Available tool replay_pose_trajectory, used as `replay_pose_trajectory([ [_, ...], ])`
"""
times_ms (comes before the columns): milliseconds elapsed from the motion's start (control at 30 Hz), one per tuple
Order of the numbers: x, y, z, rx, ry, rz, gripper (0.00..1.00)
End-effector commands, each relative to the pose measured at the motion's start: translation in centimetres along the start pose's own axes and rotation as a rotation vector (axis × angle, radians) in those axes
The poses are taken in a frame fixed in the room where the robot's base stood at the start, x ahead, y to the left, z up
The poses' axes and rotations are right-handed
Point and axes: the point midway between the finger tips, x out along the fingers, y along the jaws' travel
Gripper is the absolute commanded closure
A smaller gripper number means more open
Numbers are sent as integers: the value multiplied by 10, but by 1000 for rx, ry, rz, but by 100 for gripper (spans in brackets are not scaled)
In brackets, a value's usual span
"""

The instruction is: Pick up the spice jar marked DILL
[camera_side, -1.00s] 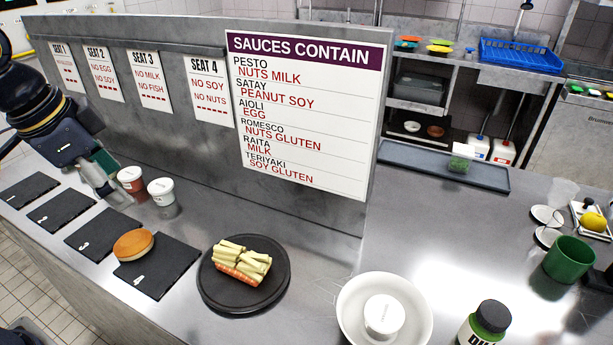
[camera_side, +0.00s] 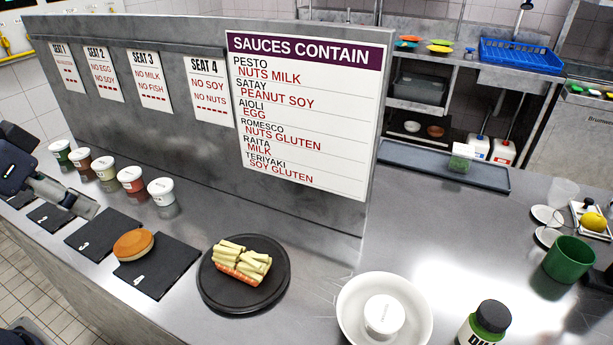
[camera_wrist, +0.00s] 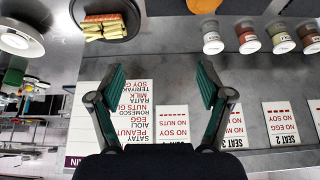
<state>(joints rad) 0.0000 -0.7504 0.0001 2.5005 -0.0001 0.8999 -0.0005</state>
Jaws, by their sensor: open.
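The spice jar (camera_side: 486,325) with a dark lid and green contents stands at the bottom edge of the side view. Its label is cut off by the frame, but the first letters read like DILL. I cannot make it out in the wrist view. My gripper (camera_side: 88,207) is at the far left of the side view, over the seat mats and far from the jar. In the wrist view my gripper (camera_wrist: 162,80) has its two fingers wide apart with nothing between them.
A white bowl (camera_side: 350,318) holding a lidded cup (camera_side: 384,315) stands just left of the jar. A dark plate of food sticks (camera_side: 212,290), a bun (camera_side: 133,244) and several sauce cups (camera_side: 161,191) line the counter. A sign panel (camera_side: 300,215) rises behind. A green mug (camera_side: 570,260) stands right.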

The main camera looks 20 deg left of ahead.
Motion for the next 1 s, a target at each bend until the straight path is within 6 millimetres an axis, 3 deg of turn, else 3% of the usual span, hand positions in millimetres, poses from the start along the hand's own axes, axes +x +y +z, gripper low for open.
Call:
replay_pose_trajectory([
  [333,0,0,0,1,0,0,22],
  [467,0,0,0,1,0,0,11],
  [833,0,0,-2,46,7,1,11],
  [867,-5,1,-9,71,30,3,11],
  [1000,-34,14,-73,218,152,11,11],
])
